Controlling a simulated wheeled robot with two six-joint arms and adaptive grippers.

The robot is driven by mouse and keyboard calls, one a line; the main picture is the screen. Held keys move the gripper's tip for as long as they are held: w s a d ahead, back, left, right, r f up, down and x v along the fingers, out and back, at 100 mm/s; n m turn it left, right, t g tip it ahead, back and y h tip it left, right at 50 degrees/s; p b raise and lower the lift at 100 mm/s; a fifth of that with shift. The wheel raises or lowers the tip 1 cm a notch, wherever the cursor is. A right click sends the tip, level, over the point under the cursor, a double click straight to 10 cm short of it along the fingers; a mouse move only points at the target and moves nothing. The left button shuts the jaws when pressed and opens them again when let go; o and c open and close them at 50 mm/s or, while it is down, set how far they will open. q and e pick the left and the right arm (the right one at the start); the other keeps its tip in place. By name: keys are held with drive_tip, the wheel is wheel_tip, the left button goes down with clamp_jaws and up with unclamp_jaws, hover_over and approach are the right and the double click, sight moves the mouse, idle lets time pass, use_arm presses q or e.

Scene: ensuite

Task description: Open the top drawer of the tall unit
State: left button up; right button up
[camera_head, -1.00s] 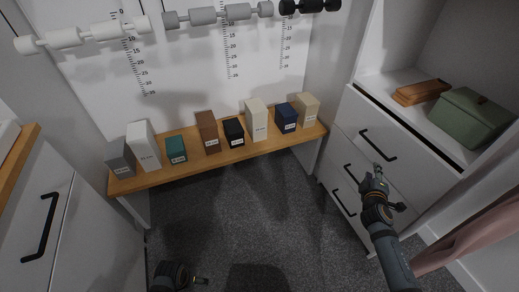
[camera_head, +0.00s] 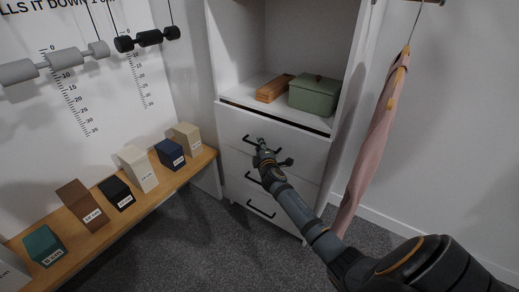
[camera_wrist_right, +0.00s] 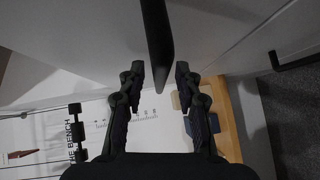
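The tall unit (camera_head: 211,75) is white, with an open shelf above several drawers. Its top drawer (camera_head: 308,150) has a white front and a black bar handle (camera_head: 246,137). It looks shut, with a dark gap along its top edge. My right gripper (camera_head: 261,143) is at this handle and hides part of it. In the right wrist view the fingers (camera_wrist_right: 158,72) are apart, with the black handle (camera_wrist_right: 157,40) reaching down between them; I see clearance on both sides. My left gripper is not in view.
Lower handles (camera_head: 261,209) sit below. A green box (camera_head: 314,97) and a brown wooden case (camera_head: 274,88) lie on the shelf. A pink garment (camera_head: 372,135) hangs at the right. A wooden bench (camera_head: 150,203) with several blocks stands left. Carpet (camera_head: 215,250) in front is clear.

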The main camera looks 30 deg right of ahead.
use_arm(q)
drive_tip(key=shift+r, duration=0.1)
use_arm(e)
drive_tip(key=shift+w, duration=0.1)
clamp_jaws()
idle(0.4)
